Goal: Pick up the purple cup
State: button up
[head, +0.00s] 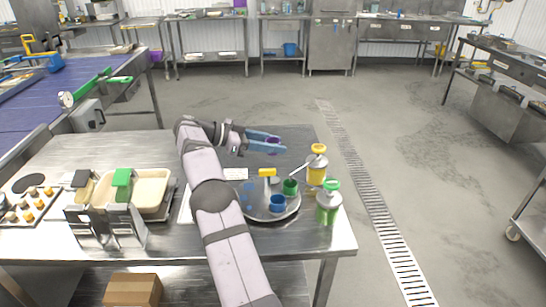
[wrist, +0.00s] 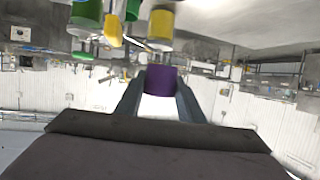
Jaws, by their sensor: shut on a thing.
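My gripper (head: 268,142) is raised above the far right part of the steel table, pointing right. It is shut on the purple cup (head: 272,147), which shows as a small purple patch between the blue-grey fingers. In the wrist view the purple cup (wrist: 160,79) sits between the two fingertips, and the view is upside down. The cup's lower part is hard to make out against the bright background.
Below, a round tray (head: 252,214) holds blue cups (head: 278,202), a green cup (head: 290,186) and a yellow-topped item (head: 267,173). A yellow pump bottle (head: 317,165) and a green one (head: 328,204) stand at the right.

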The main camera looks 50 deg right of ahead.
jog(key=shift+r, duration=0.4)
jog(key=s+a+b, duration=0.1)
jog(key=b, duration=0.1)
jog(key=shift+s+a+f+b, duration=0.1)
jog(key=shift+s+a+b, duration=0.15)
jog(key=shift+b, duration=0.1)
jog(key=s+a+b, duration=0.6)
jog(key=s+a, duration=0.5)
jog(key=shift+s+b, duration=0.15)
jog(key=shift+b, duration=0.25)
jog(key=shift+a, duration=0.1)
jog(key=w+a+f+n+t+b, duration=0.2)
jog(key=w+a+n+t, duration=0.2)
jog(key=w+n+t, duration=0.6)
jog(key=w+a+f+n+t+b, duration=0.1)
jog(key=w+a+f+n+t, duration=0.25)
jog(key=w, duration=1.05)
jog(key=shift+m+t, duration=0.25)
jog(key=shift+t, duration=0.5)
jog(key=shift+w+a+f+b, duration=0.1)
jog(key=shift+f+b, duration=0.2)
jog(key=shift+f, duration=3.75)
